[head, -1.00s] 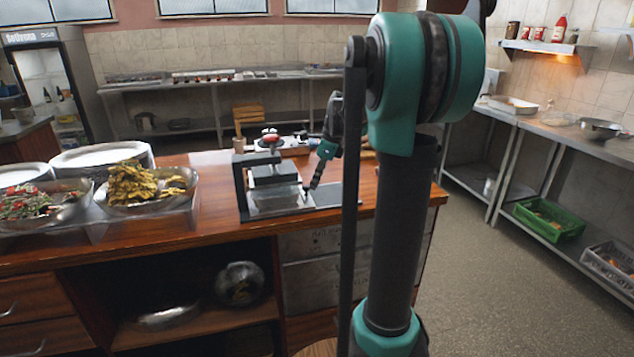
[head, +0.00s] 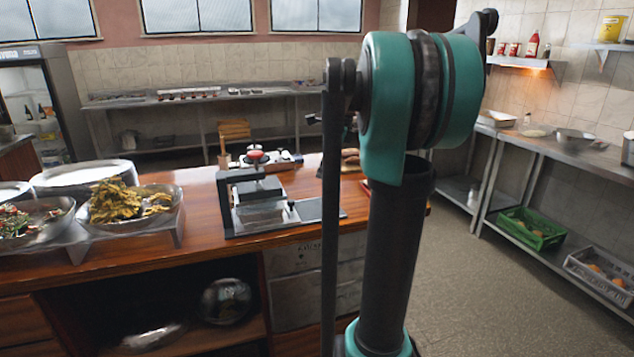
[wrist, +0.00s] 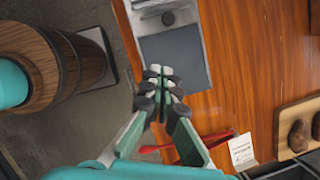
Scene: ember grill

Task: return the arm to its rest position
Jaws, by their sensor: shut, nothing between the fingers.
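My gripper (wrist: 162,88) shows in the wrist view with its fingertips together and nothing between them. It hangs above the wooden counter's edge, with the dark grey plate (wrist: 176,58) of the press beyond it in the picture. In the head view my arm's teal joint and dark column stand right of centre, and the gripper is hidden behind them. The press (head: 262,205), a dark frame on a metal base, stands on the wooden counter (head: 200,252), left of my arm. No contact between gripper and counter is visible.
Bowls of food (head: 128,205) and stacked plates (head: 84,173) stand on the counter's left. A red-handled tool (wrist: 190,143), a white card (wrist: 242,149) and a board with brown buns (wrist: 290,116) lie near the gripper. Floor right of my arm is clear.

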